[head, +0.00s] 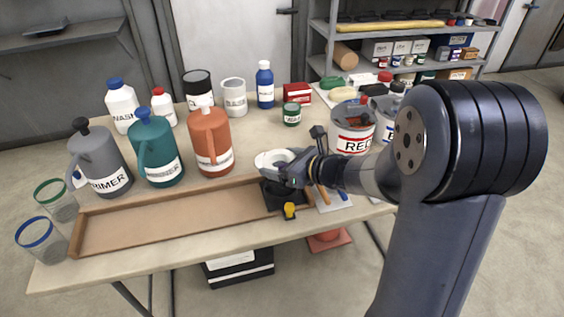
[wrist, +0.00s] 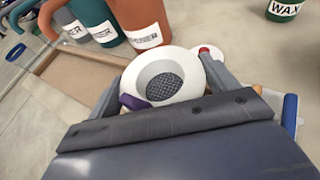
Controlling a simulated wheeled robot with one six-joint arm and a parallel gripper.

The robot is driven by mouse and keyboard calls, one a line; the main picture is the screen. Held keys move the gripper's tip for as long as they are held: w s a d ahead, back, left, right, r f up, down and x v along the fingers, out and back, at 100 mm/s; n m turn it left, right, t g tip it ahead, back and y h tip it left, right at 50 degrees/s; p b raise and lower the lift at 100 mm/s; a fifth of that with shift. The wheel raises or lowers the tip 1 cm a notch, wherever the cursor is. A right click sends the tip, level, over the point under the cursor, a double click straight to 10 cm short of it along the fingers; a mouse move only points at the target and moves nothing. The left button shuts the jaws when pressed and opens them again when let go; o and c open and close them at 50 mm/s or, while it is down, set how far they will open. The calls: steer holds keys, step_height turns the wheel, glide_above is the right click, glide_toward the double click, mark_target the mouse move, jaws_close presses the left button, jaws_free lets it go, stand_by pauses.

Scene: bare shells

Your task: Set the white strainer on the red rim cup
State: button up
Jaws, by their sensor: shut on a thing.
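The white strainer (head: 270,158) is a round white funnel with a dark mesh at its bottom; it also shows in the wrist view (wrist: 187,107). My gripper (head: 288,172) is shut on it, with fingers at either side of it in the wrist view (wrist: 170,80). It is held over the right end of the wooden tray. I see no red rim cup in either view. Two clear cups stand at the table's left end, one with a green rim (head: 58,206) and one with a blue rim (head: 45,243).
A shallow wooden tray (head: 150,228) lies along the front edge. Grey (head: 104,165), teal (head: 157,152) and orange (head: 211,143) jugs stand behind it. Paint cans, including one marked RED (head: 354,130), stand at right, partly behind my arm. Bottles line the back.

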steer(key=shift+f+b, duration=0.35)
steer(key=shift+b, duration=0.15)
steer(key=o, duration=0.9)
steer(key=shift+r, duration=0.1)
steer(key=shift+r+p, duration=0.45)
steer(key=shift+p, duration=0.25)
steer(key=v, duration=1.2)
steer(key=shift+f, duration=0.15)
